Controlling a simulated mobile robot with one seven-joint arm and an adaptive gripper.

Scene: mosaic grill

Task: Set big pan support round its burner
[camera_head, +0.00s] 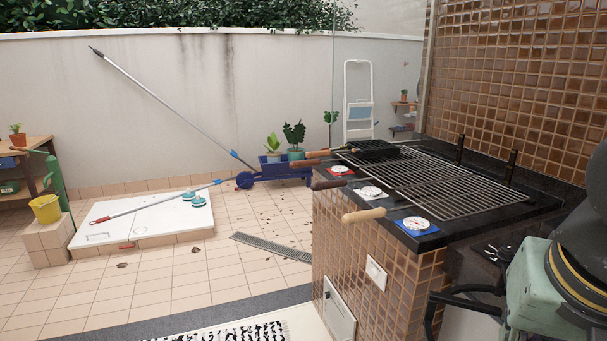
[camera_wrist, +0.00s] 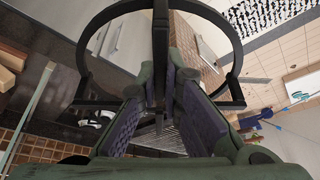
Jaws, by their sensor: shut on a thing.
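The big pan support (camera_wrist: 232,45) is a black ring with straight bars and feet. It fills the upper middle of the wrist view. My gripper (camera_wrist: 165,88) is shut on one bar of it, and the ring extends out beyond the fingertips. In the head view, part of the black pan support (camera_head: 437,305) shows at the lower right, beside my green arm parts. It is held in the air, in front of the tiled counter's right end. The fingertips are hidden in the head view. I cannot make out the burner in either view.
Open tiled floor (camera_head: 180,280) lies left.

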